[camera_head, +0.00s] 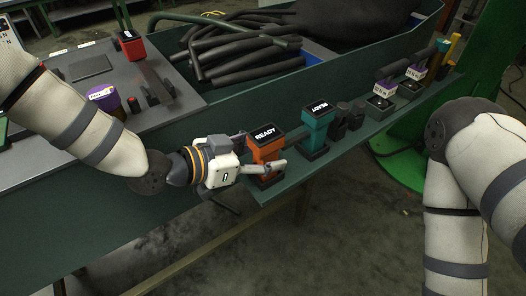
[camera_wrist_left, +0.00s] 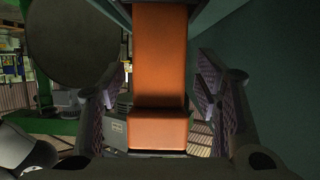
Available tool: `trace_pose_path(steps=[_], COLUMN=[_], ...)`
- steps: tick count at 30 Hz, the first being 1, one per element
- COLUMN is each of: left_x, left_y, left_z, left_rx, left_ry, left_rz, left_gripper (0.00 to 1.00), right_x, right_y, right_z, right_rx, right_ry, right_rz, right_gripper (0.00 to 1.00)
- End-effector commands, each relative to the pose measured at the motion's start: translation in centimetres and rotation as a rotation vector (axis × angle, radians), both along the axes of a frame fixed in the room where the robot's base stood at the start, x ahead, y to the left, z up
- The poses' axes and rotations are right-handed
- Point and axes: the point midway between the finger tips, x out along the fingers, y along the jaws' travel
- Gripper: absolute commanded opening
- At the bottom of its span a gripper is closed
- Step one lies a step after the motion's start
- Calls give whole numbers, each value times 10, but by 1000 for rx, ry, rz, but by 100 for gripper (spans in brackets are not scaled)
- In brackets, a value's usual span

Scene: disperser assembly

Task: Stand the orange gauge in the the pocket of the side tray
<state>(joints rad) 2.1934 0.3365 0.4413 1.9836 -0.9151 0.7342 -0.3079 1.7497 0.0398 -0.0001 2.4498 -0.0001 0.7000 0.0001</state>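The orange gauge (camera_head: 267,149), with a dark "READY" display on top, stands upright at the near end of the side tray (camera_head: 335,158). A dark block shows under its lower end, partly hidden by a finger; I cannot tell how deep it sits. My left gripper (camera_head: 262,157) reaches it from the left, with one finger in front and the other mostly hidden behind. In the left wrist view the gauge (camera_wrist_left: 160,60) is between the two purple-padded fingers (camera_wrist_left: 160,100), with a gap on each side, so the gripper is open. My right gripper is outside the views.
A teal "READY" gauge (camera_head: 318,128) stands farther along the tray, followed by dark pieces (camera_head: 348,118) and purple-topped gauges (camera_head: 384,88). A red-topped gauge (camera_head: 131,43) and a purple-capped piece (camera_head: 103,97) are on the table. Black hoses (camera_head: 245,55) fill a bin behind.

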Motion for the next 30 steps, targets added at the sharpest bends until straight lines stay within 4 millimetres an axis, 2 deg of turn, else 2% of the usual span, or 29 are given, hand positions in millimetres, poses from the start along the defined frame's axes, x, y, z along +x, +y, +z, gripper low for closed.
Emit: trace_pose_path(steps=[4,7,15,18,22,30], left_x=[-1,-8,-45,-54,-62,-63], left_y=[2,13,68,82,91,92], left_z=[-1,4,33,40,44,44], left_rx=[3,4,-1,-1,0,1], left_ry=[4,3,0,-1,0,1], left_rz=[1,2,4,3,1,0], left_gripper=[57,57,57,57,57,57], right_x=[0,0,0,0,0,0], right_y=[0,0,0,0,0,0], right_z=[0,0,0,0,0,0], right_rx=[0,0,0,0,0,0], right_ry=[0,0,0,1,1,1], right_rz=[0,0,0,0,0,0], right_gripper=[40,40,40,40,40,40])
